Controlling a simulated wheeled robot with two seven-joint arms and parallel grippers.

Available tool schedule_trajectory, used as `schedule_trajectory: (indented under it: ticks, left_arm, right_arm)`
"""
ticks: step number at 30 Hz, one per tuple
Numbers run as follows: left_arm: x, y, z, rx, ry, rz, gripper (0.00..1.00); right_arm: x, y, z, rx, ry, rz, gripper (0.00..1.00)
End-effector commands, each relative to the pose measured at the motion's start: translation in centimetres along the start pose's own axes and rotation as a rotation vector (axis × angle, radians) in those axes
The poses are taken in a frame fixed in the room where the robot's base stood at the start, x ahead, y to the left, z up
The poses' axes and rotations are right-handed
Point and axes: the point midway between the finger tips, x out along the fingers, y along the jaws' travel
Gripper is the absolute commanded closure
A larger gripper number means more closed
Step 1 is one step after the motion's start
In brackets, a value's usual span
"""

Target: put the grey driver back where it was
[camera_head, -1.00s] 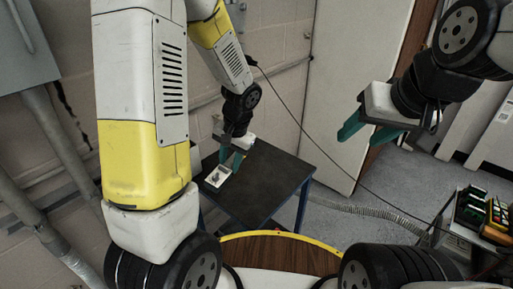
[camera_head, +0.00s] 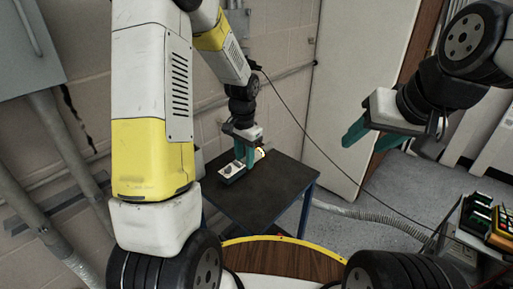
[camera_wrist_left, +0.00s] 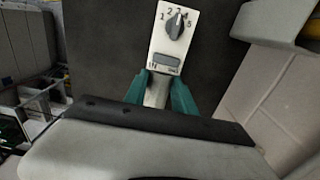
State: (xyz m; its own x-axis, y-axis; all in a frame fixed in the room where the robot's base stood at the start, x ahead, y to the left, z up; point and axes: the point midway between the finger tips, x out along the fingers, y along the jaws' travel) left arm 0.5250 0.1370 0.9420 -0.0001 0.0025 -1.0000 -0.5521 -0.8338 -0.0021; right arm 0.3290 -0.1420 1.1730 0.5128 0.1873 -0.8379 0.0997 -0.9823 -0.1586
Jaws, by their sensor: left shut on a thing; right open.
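My left gripper (camera_head: 243,160) is over the small dark table. Its teal fingers, also in the left wrist view (camera_wrist_left: 167,88), are shut on a white-faced box (camera_wrist_left: 172,35) with a grey dial numbered 1 to 5. The box also shows in the head view (camera_head: 232,170); I cannot tell whether it touches the table. My right gripper (camera_head: 372,142) is open and empty at upper right, in the air. I cannot make out a grey driver in either view.
The dark table (camera_head: 270,198) is mostly bare. A cart with dark, green and yellow items (camera_head: 482,215) stands at far right. A block wall and a pale door (camera_head: 357,90) are behind.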

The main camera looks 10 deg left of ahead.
Motion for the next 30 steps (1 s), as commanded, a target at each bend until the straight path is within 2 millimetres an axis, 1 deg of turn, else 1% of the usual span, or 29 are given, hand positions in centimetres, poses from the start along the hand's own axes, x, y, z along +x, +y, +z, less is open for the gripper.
schedule_trajectory:
  ticks: [1, 4, 6, 13, 14, 18, 21, 30]
  left_arm:
    - [0.1, -0.5, -1.2, 0.001, 0.002, -0.001, 1.0]
    - [0.2, -1.1, -2.7, 0.001, 0.002, -0.001, 1.0]
    - [0.3, -1.4, -3.4, 0.001, 0.001, -0.001, 1.0]
    - [0.5, -2.0, -4.7, 0.002, 0.001, -0.001, 1.0]
    - [0.8, -2.0, -4.8, 0.002, -0.001, 0.0, 1.0]
    - [3.0, -1.9, -4.6, 0.001, -0.003, 0.001, 1.0]
    - [3.9, -2.0, -4.7, 0.001, -0.001, 0.0, 1.0]
    - [4.0, -2.0, -4.7, 0.001, 0.0, -0.001, 1.0]
  right_arm:
    - [0.0, 0.0, 0.0, 0.0, 0.0, 0.0, 0.47]
    - [0.0, 0.0, 0.0, 0.0, 0.0, 0.0, 0.47]
    - [0.0, 0.0, 0.0, 0.0, 0.0, 0.0, 0.47]
    - [0.0, 0.0, 0.0, 0.0, 0.0, 0.0, 0.47]
    - [0.0, 0.0, 0.0, 0.0, 0.0, 0.0, 0.47]
    - [0.0, 0.0, 0.0, 0.0, 0.0, 0.0, 0.47]
    - [0.0, 0.0, 0.0, 0.0, 0.0, 0.0, 0.47]
    - [0.0, 0.0, 0.0, 0.0, 0.0, 0.0, 0.47]
